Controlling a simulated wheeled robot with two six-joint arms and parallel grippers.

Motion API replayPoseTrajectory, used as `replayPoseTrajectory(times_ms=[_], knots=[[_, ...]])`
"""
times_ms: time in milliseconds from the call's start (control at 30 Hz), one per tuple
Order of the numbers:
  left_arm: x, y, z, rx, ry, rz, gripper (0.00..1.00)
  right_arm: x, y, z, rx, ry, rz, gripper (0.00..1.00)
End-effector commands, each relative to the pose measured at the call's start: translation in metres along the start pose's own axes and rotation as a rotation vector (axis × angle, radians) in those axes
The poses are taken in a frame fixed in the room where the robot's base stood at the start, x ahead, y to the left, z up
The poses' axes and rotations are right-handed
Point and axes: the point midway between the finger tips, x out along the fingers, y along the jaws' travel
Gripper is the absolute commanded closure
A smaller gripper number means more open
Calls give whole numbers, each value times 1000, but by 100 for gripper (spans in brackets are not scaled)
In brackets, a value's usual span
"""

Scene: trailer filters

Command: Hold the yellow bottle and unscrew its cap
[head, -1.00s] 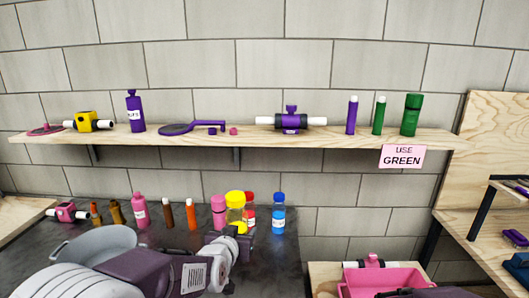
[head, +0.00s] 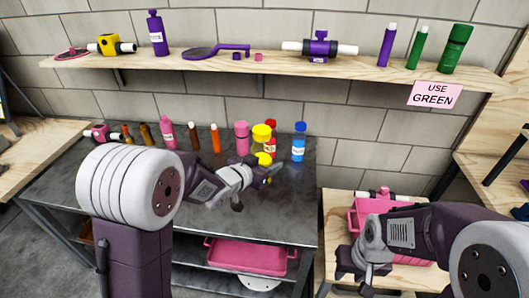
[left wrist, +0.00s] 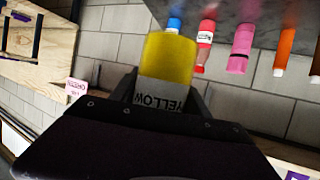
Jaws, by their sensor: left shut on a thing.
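The yellow bottle (head: 261,142) stands among the bottles on the dark table in the head view, partly hidden by my left gripper. My left gripper (head: 266,170) is shut on it. In the left wrist view the yellow bottle (left wrist: 167,60) fills the space between the fingers, its "YELLOW" label upside down in that picture. The cap shows as a yellow top (head: 261,130) in the head view; its edge is hard to make out. My right gripper (head: 366,283) hangs away from the bottle, over the low wooden stand at the right; whether its fingers are apart is unclear.
A red bottle (head: 270,127) and a pink bottle (head: 242,138) stand close to the yellow one; a blue bottle (head: 299,142) is to its right. A shelf (head: 280,62) with purple and green things runs above.

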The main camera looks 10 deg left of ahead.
Motion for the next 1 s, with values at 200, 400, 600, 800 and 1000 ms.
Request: replayPoseTrajectory(times_ms=[200, 400, 600, 800, 1000], knots=[[11, 10, 36, 67, -3, 184, 100, 0, 0, 0, 0, 0, 0, 64], [21, 21, 60, 135, -2, 330, 100, 0, 0, 0, 0, 0, 0, 64], [24, 25, 70, 158, -7, 385, 100, 0, 0, 0, 0, 0, 0, 64], [27, 19, 74, 160, -12, 384, 100, 0, 0, 0, 0, 0, 0, 64], [41, -39, 78, 84, -4, 203, 100, 0, 0, 0, 0, 0, 0, 64]])
